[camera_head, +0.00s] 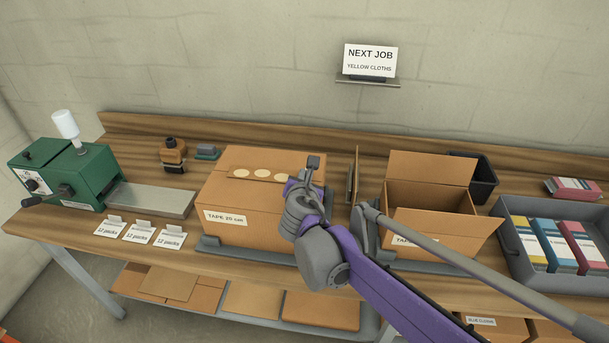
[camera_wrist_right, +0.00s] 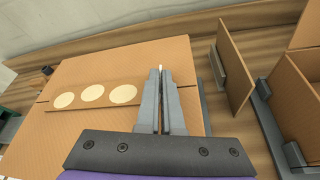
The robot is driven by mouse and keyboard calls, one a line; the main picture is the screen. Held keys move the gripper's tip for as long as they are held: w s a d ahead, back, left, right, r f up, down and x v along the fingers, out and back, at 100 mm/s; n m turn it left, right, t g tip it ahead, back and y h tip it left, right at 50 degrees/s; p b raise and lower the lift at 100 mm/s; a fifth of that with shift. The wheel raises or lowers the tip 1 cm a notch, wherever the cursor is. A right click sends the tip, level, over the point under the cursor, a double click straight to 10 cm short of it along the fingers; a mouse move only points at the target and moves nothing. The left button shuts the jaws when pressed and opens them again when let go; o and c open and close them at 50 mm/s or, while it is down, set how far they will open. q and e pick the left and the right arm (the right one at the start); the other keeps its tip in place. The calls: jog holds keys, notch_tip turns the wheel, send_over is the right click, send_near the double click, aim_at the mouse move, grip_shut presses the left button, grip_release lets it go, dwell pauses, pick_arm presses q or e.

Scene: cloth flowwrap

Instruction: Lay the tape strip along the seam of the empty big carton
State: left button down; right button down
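The big closed carton (camera_head: 225,197) stands left of centre on the bench, with a "TAPE 20 cm" label on its front. Its inside is hidden. A brown tape strip (camera_wrist_right: 78,109) with three cream discs lies across its top; it also shows in the head view (camera_head: 242,174). It appears to run along the seam. My right gripper (camera_wrist_right: 161,72) is above the carton top, just right of the strip's visible end. Its fingers are together, with only a thin gap and no strip seen between them. In the head view the right gripper (camera_head: 312,165) partly covers the carton. My left gripper is out of view.
An open carton (camera_head: 430,197) with raised flaps stands to the right, with an upright brown board (camera_head: 353,175) between the cartons. A grey tray (camera_head: 505,235) holds coloured packs. A green machine (camera_head: 85,170) and small cards (camera_head: 140,232) are at left.

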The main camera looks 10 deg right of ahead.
dwell(0.3)
jog(key=c, duration=0.5)
grip_release()
jog(key=shift+r+p, duration=2.2)
jog(key=shift+r, duration=0.85)
